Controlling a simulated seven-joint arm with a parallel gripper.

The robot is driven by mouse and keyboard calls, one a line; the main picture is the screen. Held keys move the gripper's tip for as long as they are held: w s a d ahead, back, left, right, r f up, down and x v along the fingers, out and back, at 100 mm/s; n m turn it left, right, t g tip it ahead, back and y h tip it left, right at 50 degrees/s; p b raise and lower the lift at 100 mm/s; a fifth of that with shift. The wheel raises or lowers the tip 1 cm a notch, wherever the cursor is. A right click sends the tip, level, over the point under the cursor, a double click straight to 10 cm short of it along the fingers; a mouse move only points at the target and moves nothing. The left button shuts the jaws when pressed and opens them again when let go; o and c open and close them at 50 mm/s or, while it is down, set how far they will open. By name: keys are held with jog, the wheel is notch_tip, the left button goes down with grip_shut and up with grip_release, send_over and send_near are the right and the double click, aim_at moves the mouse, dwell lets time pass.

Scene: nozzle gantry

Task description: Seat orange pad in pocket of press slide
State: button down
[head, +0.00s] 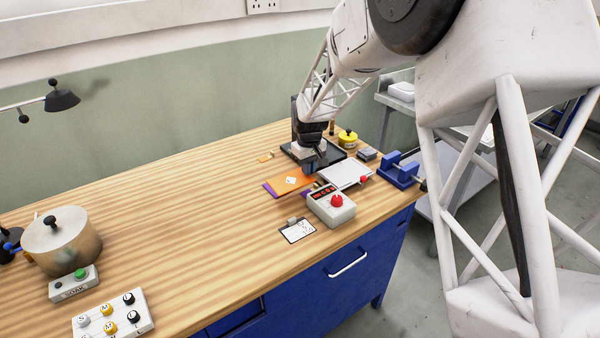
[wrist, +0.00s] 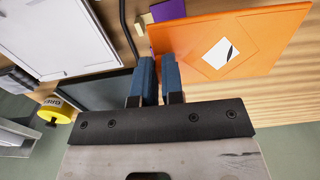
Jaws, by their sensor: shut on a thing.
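The orange pad (head: 292,181) is a thin flat sheet with a white marking. It also shows large in the wrist view (wrist: 262,45), to the right of the fingers. My gripper (head: 319,163) has blue fingers, which are close together at the pad's near left edge in the wrist view (wrist: 159,62); it is shut on the pad. A dark flat base (head: 334,161) with an upright behind it lies under and beside my gripper, perhaps the press. I cannot make out the slide's pocket; my gripper and arm cover part of this area.
A purple sheet (head: 270,189) shows beside the orange pad. A white plate (head: 345,175), a control box (head: 327,207) with a red button and a blue vise (head: 398,172) stand close by. A yellow container (head: 347,137) is behind. The table's middle is clear.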

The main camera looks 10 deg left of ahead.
send_near(360, 167)
jog(key=shift+f, duration=0.15)
dwell(0.5)
jog(key=shift+f, duration=2.35)
jog(key=shift+f, duration=0.75)
dwell(0.8)
jog(key=c, duration=1.2)
grip_release()
jog(key=shift+o, duration=0.2)
jog(key=shift+r, duration=0.1)
